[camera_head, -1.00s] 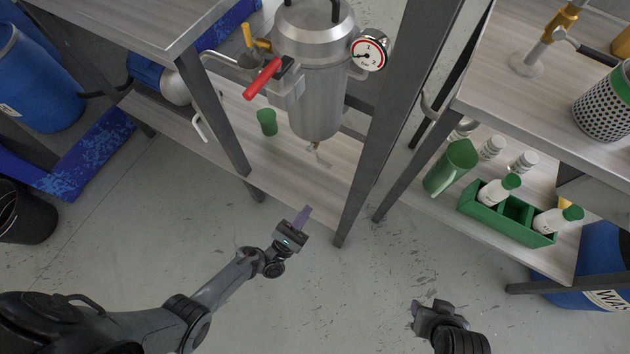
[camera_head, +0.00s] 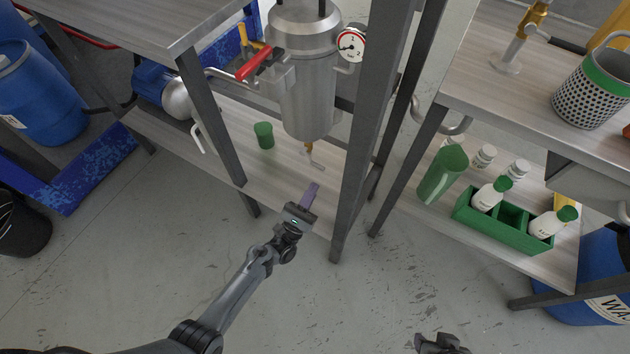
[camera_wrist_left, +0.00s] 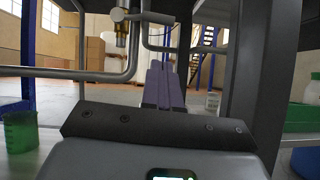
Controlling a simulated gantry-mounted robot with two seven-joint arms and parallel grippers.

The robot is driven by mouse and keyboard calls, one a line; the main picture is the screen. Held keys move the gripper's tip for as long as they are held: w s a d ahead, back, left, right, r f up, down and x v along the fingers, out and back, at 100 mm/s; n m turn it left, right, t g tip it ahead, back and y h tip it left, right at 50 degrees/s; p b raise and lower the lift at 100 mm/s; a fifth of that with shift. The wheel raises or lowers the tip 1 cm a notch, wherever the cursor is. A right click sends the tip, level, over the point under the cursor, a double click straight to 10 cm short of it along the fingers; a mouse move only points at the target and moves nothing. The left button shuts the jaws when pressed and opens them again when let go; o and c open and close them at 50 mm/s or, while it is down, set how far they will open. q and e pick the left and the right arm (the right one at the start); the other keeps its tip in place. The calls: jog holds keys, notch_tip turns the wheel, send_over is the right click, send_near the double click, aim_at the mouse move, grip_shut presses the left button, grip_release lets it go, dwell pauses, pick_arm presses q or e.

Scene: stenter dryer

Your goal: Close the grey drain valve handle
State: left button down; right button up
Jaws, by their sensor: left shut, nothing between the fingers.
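The drain valve (camera_head: 308,147) is a small brass fitting under the steel vessel (camera_head: 306,100). Its grey handle (camera_head: 317,162) slants down to the right from it in the head view. In the left wrist view the brass valve (camera_wrist_left: 122,22) is at the top, with the grey handle (camera_wrist_left: 152,17) reaching out to the right. My left gripper (camera_head: 311,188) is shut and empty, its purple fingers just below the handle and apart from it. The fingers show mid-frame in the left wrist view (camera_wrist_left: 164,84). My right gripper (camera_head: 440,344) is partly cut off at the bottom edge; its fingers are unclear.
A red lever (camera_head: 254,63) and a gauge (camera_head: 351,45) are on the vessel. A dark table leg (camera_head: 352,195) stands right of my left gripper. A green cup (camera_head: 264,135) stands on the lower shelf (camera_head: 235,170). A green bottle crate (camera_head: 500,222) is at right.

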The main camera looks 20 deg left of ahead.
pick_arm(q)
jog(key=r, duration=0.1)
jog(key=w+r, duration=0.1)
jog(key=r, duration=0.2)
jog(key=shift+w+d+r, duration=0.25)
jog(key=shift+w+r, duration=0.05)
jog(key=shift+w, duration=0.05)
pick_arm(e)
jog(key=shift+s+d+f, duration=0.25)
jog(key=shift+s+f, duration=0.1)
jog(key=shift+f, duration=0.05)
pick_arm(q)
jog(key=shift+w+a, duration=0.1)
jog(key=shift+a, duration=0.05)
pick_arm(e)
jog(key=shift+w+a, duration=0.15)
pick_arm(q)
jog(key=shift+d+r+p, duration=0.25)
jog(key=shift+r+p, duration=0.55)
jog(key=shift+p, duration=0.15)
pick_arm(e)
jog(key=shift+v, duration=1)
jog(key=shift+w+a, duration=0.15)
